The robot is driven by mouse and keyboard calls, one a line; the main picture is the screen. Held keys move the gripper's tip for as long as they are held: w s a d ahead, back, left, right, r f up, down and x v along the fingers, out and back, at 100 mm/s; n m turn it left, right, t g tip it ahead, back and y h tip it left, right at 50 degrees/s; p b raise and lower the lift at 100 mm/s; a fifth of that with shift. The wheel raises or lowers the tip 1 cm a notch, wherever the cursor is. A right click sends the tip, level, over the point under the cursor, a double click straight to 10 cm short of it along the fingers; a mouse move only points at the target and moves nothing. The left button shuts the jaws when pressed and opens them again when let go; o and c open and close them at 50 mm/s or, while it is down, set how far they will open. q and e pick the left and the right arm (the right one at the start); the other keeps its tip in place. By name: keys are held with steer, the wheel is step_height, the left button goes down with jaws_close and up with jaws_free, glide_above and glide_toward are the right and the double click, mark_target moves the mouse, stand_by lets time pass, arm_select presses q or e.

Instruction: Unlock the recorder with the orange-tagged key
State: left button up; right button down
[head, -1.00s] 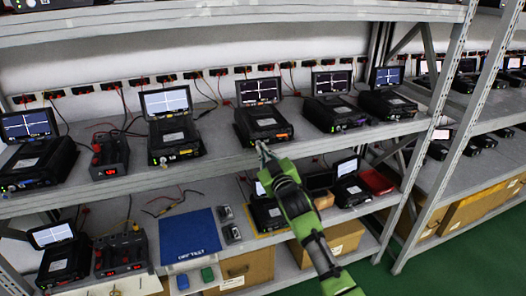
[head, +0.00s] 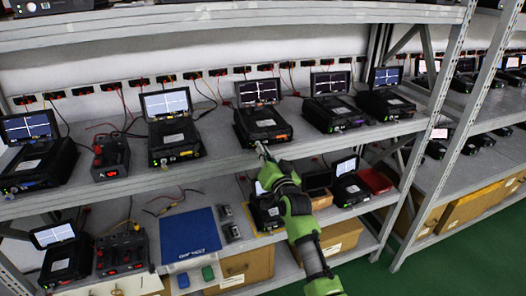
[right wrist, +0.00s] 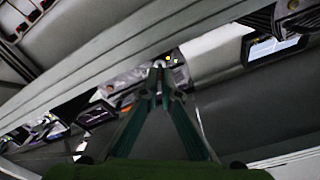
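A black recorder (head: 260,128) with a raised screen stands mid-shelf on the upper shelf, with an orange mark on the right of its front. My right gripper (head: 263,150) is at the lower front edge of this recorder. In the right wrist view the fingers of my right gripper (right wrist: 163,88) come close together, with a small pale thing at their tips in front of a panel with yellow dots. I cannot tell whether that is the key or whether the fingers grip it. No orange tag on a key can be made out. My left gripper is not in view.
Similar recorders stand on both sides, one with a white screen (head: 174,138) and one further right (head: 334,114). The lower shelf holds a blue mat (head: 190,235), small grey blocks (head: 232,232) and a red box (head: 375,181). Shelf posts stand at the right.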

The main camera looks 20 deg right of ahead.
steer(key=shift+m, duration=1.3)
steer(key=c, duration=2.6)
jaws_free()
steer(key=s, duration=1.2)
steer(key=shift+f, duration=0.1)
